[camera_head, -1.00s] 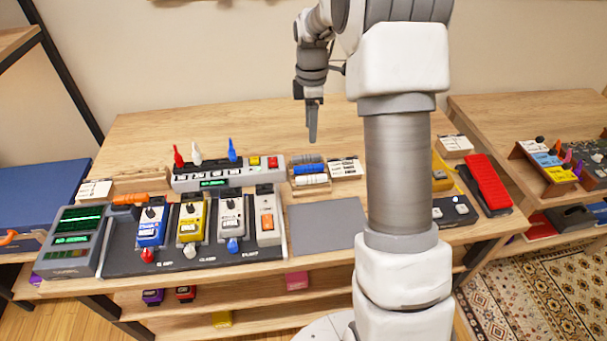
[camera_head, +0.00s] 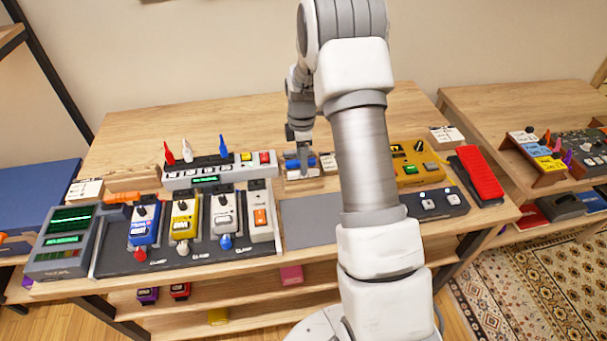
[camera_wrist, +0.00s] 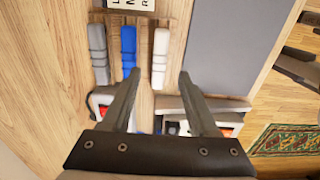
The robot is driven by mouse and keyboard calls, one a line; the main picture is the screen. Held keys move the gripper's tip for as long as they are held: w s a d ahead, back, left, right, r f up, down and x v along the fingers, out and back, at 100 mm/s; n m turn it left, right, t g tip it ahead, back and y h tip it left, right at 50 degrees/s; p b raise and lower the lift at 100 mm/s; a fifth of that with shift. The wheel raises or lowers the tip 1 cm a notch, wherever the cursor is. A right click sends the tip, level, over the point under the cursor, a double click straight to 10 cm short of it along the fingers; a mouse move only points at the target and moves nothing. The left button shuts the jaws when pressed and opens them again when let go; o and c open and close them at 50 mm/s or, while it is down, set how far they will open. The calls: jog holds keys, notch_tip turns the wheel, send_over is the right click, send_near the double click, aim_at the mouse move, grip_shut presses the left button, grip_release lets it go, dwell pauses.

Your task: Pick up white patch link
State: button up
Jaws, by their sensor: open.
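The white patch link (camera_wrist: 160,58) lies in a row on a wooden holder in the wrist view, right of a blue link (camera_wrist: 128,50) and a grey link (camera_wrist: 98,55). My gripper (camera_wrist: 160,72) is open, with one finger on each side of the white link's line, the left finger close to the blue link's end. The fingers appear apart from the white link; their height above it is hard to tell. In the head view my gripper (camera_head: 303,168) is over the link holder and partly hides the links.
A power strip (camera_head: 215,172) with upright red, white and blue plugs stands left of the links. A pedal board (camera_head: 110,262) is in front. A grey mat (camera_head: 308,222) lies bare before the holder. A yellow unit (camera_head: 412,158) and red pedal (camera_head: 478,172) are at right.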

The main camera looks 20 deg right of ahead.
jog(key=shift+f, duration=2)
jog(key=shift+f, duration=0.2)
grip_shut()
